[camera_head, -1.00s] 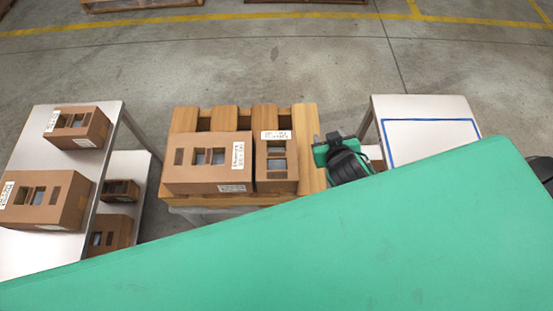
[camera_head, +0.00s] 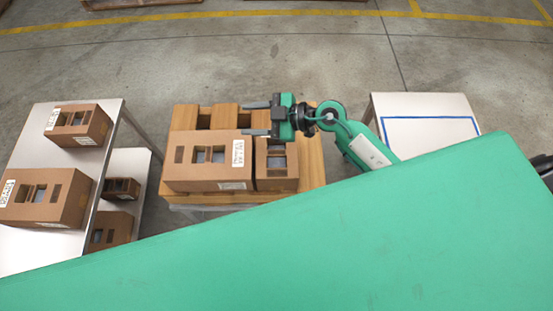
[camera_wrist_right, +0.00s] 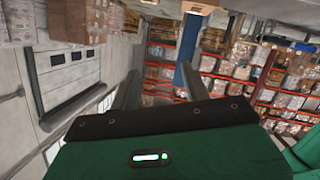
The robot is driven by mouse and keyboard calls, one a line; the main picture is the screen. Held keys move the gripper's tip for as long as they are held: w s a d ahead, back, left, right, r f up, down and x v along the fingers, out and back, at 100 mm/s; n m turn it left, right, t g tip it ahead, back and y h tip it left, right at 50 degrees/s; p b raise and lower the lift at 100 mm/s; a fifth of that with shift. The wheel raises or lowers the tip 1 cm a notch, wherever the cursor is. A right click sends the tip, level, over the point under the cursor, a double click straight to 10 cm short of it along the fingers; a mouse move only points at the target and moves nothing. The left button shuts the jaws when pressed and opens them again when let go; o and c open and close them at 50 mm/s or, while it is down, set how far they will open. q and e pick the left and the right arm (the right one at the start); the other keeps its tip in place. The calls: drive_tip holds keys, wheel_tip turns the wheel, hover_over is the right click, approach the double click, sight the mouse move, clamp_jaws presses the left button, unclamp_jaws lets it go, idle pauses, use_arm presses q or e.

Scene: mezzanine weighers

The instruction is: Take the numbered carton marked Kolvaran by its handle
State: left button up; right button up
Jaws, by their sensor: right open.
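Two brown cartons with cut-out openings stand side by side on a wooden pallet (camera_head: 315,165): a wider one (camera_head: 205,172) on the left and a narrower one (camera_head: 277,182) on the right. Their white labels are too small to read, so I cannot tell which is marked Kolvaran. My right gripper (camera_head: 257,118) is open and empty, its fingers pointing left, over the back edge of the cartons. It hides the narrow carton's rear top. In the right wrist view, the gripper's two fingers (camera_wrist_right: 160,92) are apart with nothing between them. My left gripper is not in view.
A white table (camera_head: 25,255) on the left holds a small carton (camera_head: 85,128) and a larger carton (camera_head: 45,198). A lower shelf (camera_head: 130,165) beside it holds two more. A white table with a blue outline (camera_head: 425,103) stands right. Open floor lies behind.

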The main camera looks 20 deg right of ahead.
drive_tip(key=d+f+g+h, duration=0.3)
drive_tip(key=d+f+h, duration=0.1)
drive_tip(key=f, duration=0.3)
drive_tip(key=m+g+h, duration=0.2)
drive_tip(key=h, duration=0.3)
approach(277, 152)
drive_tip(key=p+x, duration=0.1)
drive_tip(key=x, duration=0.3)
drive_tip(key=shift+s+f, duration=0.1)
drive_tip(key=shift+f, duration=0.35)
drive_tip(key=p+x, duration=0.1)
drive_tip(key=x, duration=0.3)
drive_tip(key=shift+a, duration=0.25)
drive_tip(key=shift+a+f, duration=0.2)
drive_tip(key=shift+f, duration=0.4)
clamp_jaws()
drive_tip(key=shift+w, duration=0.2)
